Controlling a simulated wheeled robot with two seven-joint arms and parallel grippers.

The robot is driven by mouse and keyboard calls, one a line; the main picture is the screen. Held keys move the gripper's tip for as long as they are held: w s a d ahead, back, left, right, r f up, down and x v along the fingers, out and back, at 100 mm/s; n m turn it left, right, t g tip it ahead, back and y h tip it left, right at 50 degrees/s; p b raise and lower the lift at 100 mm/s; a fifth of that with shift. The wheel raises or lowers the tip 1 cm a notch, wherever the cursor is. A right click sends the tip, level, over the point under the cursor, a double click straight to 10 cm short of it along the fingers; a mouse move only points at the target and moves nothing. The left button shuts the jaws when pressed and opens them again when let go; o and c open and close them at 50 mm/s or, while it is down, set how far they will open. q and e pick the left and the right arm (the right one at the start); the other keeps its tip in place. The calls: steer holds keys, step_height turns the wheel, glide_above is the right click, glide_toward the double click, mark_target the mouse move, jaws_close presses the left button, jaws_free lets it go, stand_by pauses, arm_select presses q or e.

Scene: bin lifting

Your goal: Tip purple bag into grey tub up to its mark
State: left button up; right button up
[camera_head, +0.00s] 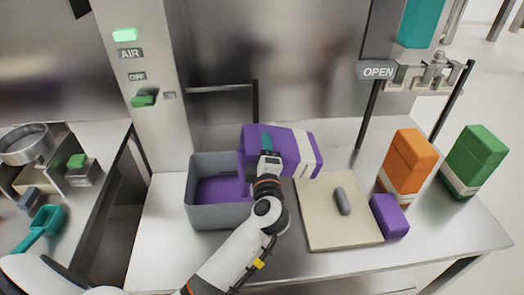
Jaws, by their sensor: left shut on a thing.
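The purple bag (300,150), with white bands, lies tipped on its side in the air, its left end over the right side of the grey tub (217,217). My left gripper (268,150) is shut on the bag's near side. The tub stands on the steel table and has purple contents (215,190) over its floor. A purple strip below the bag's left end reaches into the tub and looks like falling contents. I cannot make out the tub's mark. My arm hides the tub's right front corner. My right gripper is not in view.
A beige board (322,225) with a grey object (342,201) lies right of the tub. A purple block (390,215), an orange bag (407,160) and a green bag (474,160) stand further right. A teal scoop (42,228) and metal pot (27,145) are at left.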

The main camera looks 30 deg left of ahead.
arm_select(q)
steer(key=shift+a+f+n+b, duration=0.1)
steer(key=shift+f+n+b, duration=1)
steer(key=shift+f+n, duration=0.3)
steer(key=r+m+p, duration=0.1)
steer(key=m+p, duration=0.1)
steer(key=p, duration=0.3)
steer(key=shift+r, duration=0.35)
steer(key=shift+p, duration=0.3)
steer(key=shift+f+m, duration=0.3)
step_height(320, 180, up, 3)
steer(key=p, duration=0.3)
steer(key=shift+m+p, duration=0.3)
steer(key=shift+f, duration=0.2)
